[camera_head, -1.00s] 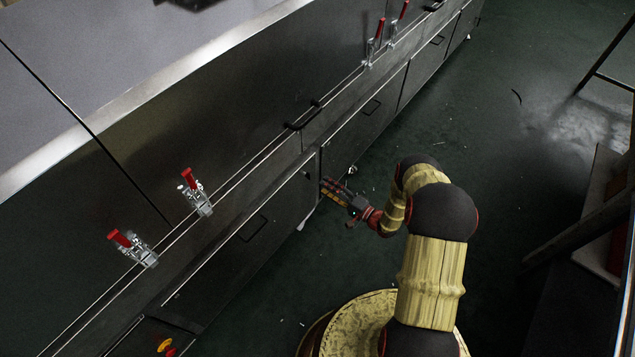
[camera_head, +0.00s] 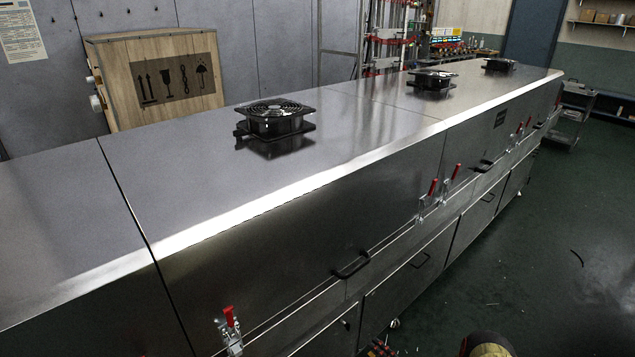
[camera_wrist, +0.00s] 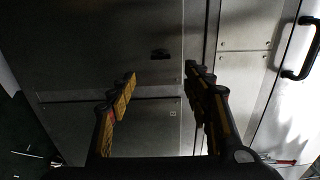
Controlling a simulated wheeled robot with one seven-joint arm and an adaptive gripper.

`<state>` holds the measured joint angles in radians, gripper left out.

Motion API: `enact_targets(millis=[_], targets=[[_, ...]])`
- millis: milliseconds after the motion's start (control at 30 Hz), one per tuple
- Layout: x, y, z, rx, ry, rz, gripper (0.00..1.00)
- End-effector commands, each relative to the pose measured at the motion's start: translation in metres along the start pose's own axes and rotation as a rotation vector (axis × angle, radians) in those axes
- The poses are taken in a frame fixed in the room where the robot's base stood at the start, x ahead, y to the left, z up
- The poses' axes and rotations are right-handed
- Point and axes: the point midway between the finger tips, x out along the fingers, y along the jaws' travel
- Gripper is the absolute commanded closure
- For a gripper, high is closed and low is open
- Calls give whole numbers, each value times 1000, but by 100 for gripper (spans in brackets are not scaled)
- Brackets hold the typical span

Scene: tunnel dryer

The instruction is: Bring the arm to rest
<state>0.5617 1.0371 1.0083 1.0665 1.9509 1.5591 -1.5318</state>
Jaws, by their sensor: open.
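My gripper (camera_wrist: 162,85) is open and empty in the wrist view. Its two yellow-and-black fingers stand apart in front of the dryer's grey metal panels (camera_wrist: 100,40). I cannot tell how far the fingertips are from the panels. In the head view only small bits of my arm show at the bottom edge, with the gripper's tip low against the dryer's lower front. The tunnel dryer (camera_head: 300,215) is a long steel cabinet running from lower left to upper right.
Toggle clamps with red handles (camera_head: 229,318) and black handles (camera_head: 351,266) stick out from the dryer's front. Fan units (camera_head: 275,120) sit on its top. A wooden crate (camera_head: 130,110) stands behind it. A cart (camera_head: 572,112) stands at the far end. The green floor (camera_head: 560,250) at right is mostly clear.

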Motion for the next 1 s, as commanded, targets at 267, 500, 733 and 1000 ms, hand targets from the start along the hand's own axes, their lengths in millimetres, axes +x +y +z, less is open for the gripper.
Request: enact_targets(millis=[267,500,733,1000], targets=[[-11,31,57,350,-131,137,50],[-38,19,131,621,-362,369,50],[-65,-49,165,670,-566,647,50],[-106,-151,180,516,-699,992,50]])
